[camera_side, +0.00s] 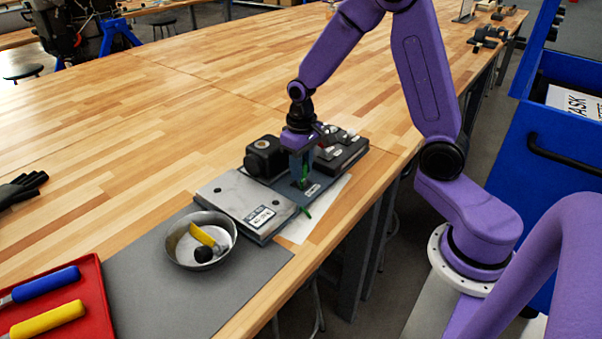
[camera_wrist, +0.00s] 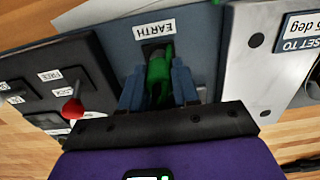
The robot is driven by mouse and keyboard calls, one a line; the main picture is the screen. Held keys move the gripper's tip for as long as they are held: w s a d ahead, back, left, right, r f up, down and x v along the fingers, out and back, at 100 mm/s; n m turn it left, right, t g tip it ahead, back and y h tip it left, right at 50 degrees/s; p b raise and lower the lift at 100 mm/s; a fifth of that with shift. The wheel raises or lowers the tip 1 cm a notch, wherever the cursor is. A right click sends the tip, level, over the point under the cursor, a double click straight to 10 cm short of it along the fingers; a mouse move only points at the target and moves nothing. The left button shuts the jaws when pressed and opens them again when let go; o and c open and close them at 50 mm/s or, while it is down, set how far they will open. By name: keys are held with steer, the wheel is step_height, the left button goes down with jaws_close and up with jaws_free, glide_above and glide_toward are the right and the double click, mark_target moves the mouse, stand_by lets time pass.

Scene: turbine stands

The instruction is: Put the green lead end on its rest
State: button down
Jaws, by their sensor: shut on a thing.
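My gripper (camera_wrist: 160,95) is shut on the green lead end (camera_wrist: 158,72), which sits between the two blue-grey fingers. The lead end is at a dark recess beside the EARTH label (camera_wrist: 154,30) on a grey-blue panel (camera_wrist: 203,40). I cannot tell whether it is seated in the recess or just above it. In the side view my gripper (camera_side: 302,168) points down over the panel, with a little green showing between the fingers. A green piece of lead (camera_side: 307,212) shows at the panel's front edge. I cannot make out the rest as a separate part.
A silver plate (camera_side: 237,198) lies left of the panel, a black block (camera_side: 264,156) behind it, and a dark switch box (camera_side: 341,150) with a red-knobbed lever (camera_wrist: 73,106) to its right. A metal bowl (camera_side: 201,252) and red tray (camera_side: 60,300) stand front left. The table behind is clear.

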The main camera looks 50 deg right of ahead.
steer(key=shift+r, duration=0.7)
steer(key=shift+r, duration=1.4)
steer(key=s+a+r+n, duration=0.1)
steer(key=a+r+n, duration=0.35)
steer(key=a, duration=0.65)
glide_above(277, 203)
steer(key=shift+w+f, duration=0.15)
steer(key=shift+f, duration=1.95)
steer(key=shift+f, duration=0.95)
steer(key=shift+f, duration=0.4)
